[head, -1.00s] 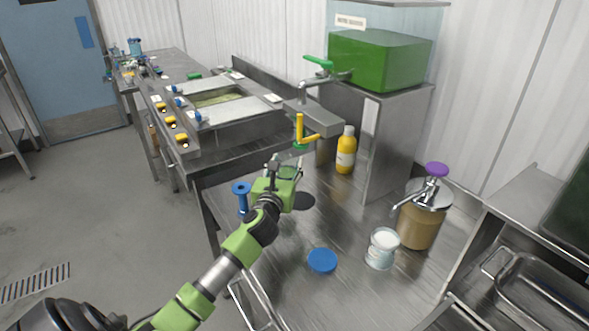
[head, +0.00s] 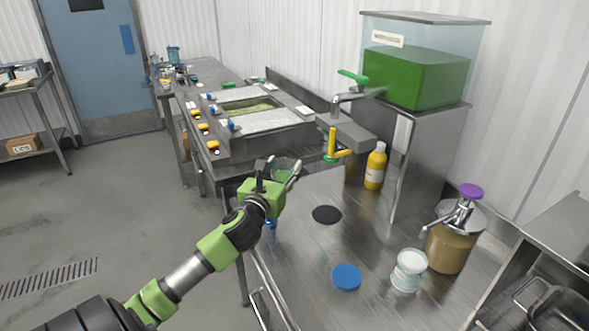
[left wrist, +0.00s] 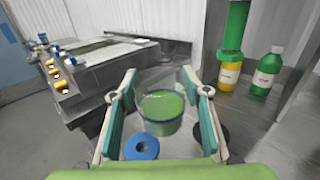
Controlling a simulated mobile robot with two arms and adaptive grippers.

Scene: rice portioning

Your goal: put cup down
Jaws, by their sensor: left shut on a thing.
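My left gripper (head: 279,171) is shut on a clear cup (head: 284,167) of green liquid. In the left wrist view the cup (left wrist: 161,110) is upright between the two finger pads of the gripper (left wrist: 162,112). It appears held above the steel table, near the table's left edge. A black round disc (head: 327,214) lies on the table to the right of the gripper. My right gripper is not in view.
A green dispenser tank (head: 415,77), yellow bottle (head: 375,168), blue disc (head: 346,277), white-filled cup (head: 409,270) and brown pump jar (head: 449,245) stand rightward. The table's middle is clear.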

